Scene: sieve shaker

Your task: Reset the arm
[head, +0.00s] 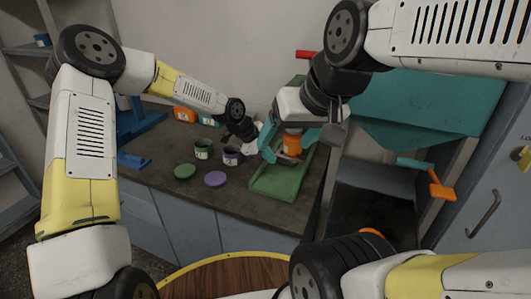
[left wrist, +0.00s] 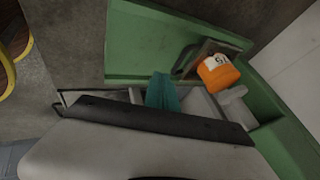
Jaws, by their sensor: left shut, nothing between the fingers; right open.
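My left arm reaches over the counter from the left. Its gripper (head: 254,138) is shut and empty by the left side of the green tray (head: 283,182), partly hidden in the head view. The left wrist view shows its teal fingertips (left wrist: 162,92) above the tray's edge. My right gripper (head: 290,152) is open over the tray, pointing down. An orange jar (head: 292,143) with a white label shows between its teal fingers; I cannot tell whether they touch it. The jar also shows in the left wrist view (left wrist: 217,72), beside a grey frame.
Two small jars, one green-labelled (head: 203,149) and one purple (head: 232,156), stand left of the tray. A green lid (head: 185,171) and a purple lid (head: 215,179) lie before them. A teal machine (head: 420,105) stands right. A round wooden table (head: 225,275) is in front.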

